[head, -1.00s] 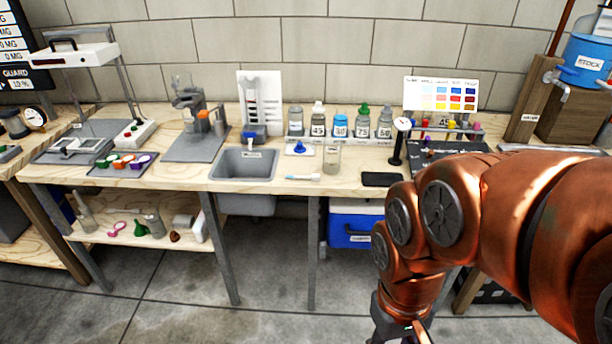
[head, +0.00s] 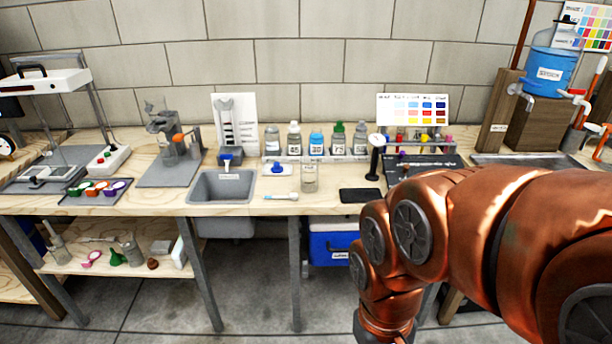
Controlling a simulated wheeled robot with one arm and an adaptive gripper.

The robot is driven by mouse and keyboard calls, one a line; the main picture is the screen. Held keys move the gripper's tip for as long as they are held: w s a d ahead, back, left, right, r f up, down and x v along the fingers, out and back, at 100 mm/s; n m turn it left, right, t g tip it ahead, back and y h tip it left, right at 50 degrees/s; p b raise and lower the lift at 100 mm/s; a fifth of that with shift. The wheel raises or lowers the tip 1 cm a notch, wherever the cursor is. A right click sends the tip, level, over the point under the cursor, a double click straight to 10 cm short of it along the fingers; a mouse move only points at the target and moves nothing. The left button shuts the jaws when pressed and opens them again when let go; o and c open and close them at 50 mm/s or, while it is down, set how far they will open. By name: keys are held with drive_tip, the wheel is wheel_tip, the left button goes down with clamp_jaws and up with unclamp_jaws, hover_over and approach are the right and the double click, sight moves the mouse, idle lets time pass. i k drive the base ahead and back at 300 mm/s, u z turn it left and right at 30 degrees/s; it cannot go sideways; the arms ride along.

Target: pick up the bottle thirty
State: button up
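The blue bottle (head: 316,137) has a white cap and a label that seems to read 30. It stands upright in a row of bottles at the back of the wooden workbench (head: 262,208). A white-capped bottle (head: 294,138) is on its left and a green-capped bottle labelled 75 (head: 338,139) is on its right. My copper arm comes in from the right and bends down in front of the bench. My gripper is below the bottom edge of the picture, so its fingers are hidden.
A clear jar (head: 310,179) stands in front of the bottle row. A grey sink (head: 222,188), a dark flat pad (head: 361,195) and a black stand with a round white top (head: 375,158) are nearby. A blue cooler (head: 329,243) sits under the bench.

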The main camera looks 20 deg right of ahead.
sight(316, 136)
drive_tip(key=z, duration=0.25)
drive_tip(key=k, duration=0.35)
drive_tip(key=u, duration=1.25)
drive_tip(key=i, duration=1.3)
drive_tip(key=z, duration=0.85)
drive_tip(key=i, duration=0.6)
